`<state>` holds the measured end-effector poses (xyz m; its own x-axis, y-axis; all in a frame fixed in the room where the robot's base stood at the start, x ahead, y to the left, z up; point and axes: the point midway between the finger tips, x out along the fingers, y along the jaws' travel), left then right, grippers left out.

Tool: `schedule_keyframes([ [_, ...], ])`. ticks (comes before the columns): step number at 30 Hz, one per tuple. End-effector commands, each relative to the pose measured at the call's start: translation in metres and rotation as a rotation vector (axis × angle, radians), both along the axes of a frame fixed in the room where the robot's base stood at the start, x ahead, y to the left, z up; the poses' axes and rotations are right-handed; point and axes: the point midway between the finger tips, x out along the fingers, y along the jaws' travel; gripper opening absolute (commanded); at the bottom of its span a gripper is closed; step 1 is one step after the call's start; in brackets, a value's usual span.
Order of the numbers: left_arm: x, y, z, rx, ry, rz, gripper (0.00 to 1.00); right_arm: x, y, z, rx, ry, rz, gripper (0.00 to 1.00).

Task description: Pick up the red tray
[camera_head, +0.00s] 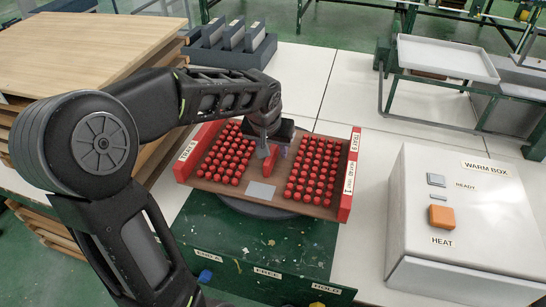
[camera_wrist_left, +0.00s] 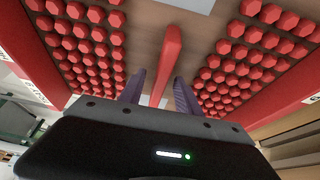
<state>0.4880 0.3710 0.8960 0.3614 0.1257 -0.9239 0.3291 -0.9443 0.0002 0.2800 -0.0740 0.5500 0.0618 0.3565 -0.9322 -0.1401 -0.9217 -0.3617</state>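The red tray (camera_head: 224,184) is a brown board with red end walls and a block of red knobs on each half. It rests on a dark round base in the middle of the head view. A thin red upright handle (camera_head: 270,162) stands at its centre. My left gripper (camera_head: 273,148) points down over the handle. In the left wrist view its two purple-grey fingers (camera_wrist_left: 160,92) stand on either side of the red handle (camera_wrist_left: 171,52), with gaps showing, so it is open. My right gripper is in neither view.
A white warm box (camera_head: 465,225) with an orange button stands at the right. A green panel (camera_head: 275,245) with labels lies in front of the tray. A dark rack (camera_head: 225,52) stands behind, wooden boards (camera_head: 85,45) lie at left, and a pale empty tray (camera_head: 447,58) sits at back right.

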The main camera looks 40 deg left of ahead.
Motion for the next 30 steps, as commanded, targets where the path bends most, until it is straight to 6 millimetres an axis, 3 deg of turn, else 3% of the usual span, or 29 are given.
schedule_keyframes([
  [10,-0.0001,0.0,0.0003,0.0,0.0,0.0,0.39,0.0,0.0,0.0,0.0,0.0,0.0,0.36],
  [24,-0.0001,0.0,0.0004,0.0,0.0,0.0,0.01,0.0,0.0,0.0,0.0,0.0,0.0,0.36],
  [30,-0.0001,0.0,0.0004,0.0,0.0,0.0,0.0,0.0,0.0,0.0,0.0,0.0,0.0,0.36],
])
